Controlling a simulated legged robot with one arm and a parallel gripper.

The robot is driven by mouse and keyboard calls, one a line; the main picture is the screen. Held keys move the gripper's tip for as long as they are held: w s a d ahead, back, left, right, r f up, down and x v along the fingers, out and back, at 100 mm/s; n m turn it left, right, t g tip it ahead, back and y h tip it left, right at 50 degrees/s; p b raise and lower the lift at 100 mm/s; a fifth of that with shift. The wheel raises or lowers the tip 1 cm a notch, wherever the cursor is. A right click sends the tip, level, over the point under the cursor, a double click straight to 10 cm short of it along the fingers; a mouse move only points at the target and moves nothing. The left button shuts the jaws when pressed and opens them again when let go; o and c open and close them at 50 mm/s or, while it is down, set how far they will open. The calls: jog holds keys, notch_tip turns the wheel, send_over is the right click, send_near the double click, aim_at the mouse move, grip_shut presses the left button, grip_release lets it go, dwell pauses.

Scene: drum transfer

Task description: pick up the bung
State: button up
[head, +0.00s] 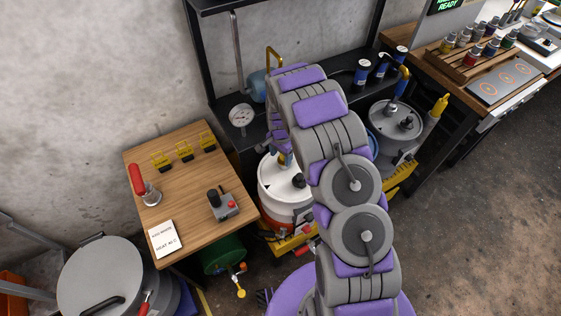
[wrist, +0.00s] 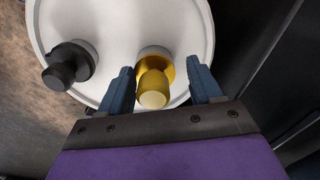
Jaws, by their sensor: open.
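The bung (wrist: 153,82) looks like a short gold-yellow plug with a pale round end. It stands on the white lid (wrist: 110,22) of a drum, close to the rim. My gripper (wrist: 161,68) is open, with one blue finger on each side of the bung. Gaps show between the fingers and the bung, and I see no contact. In the head view, the white and orange drum (head: 270,192) is partly hidden behind my arm.
A black cap (wrist: 68,66) stands on the same lid, left of the bung. A wooden table (head: 188,205) with a red-handled tool is left of the drum. A dark shelf (head: 222,75) stands behind it. A grey-lidded drum (head: 382,122) is to the right.

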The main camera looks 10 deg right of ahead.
jog(key=shift+d, duration=0.8)
jog(key=shift+c, duration=0.9)
jog(key=shift+d+f, duration=0.1)
jog(key=shift+d, duration=0.35)
jog(key=c, duration=0.3)
jog(key=shift+s+a, duration=0.1)
jog(key=shift+a, duration=0.4)
jog(key=c, duration=0.5)
jog(key=shift+a, duration=0.1)
jog(key=shift+c, duration=0.7)
jog(key=shift+d, duration=0.2)
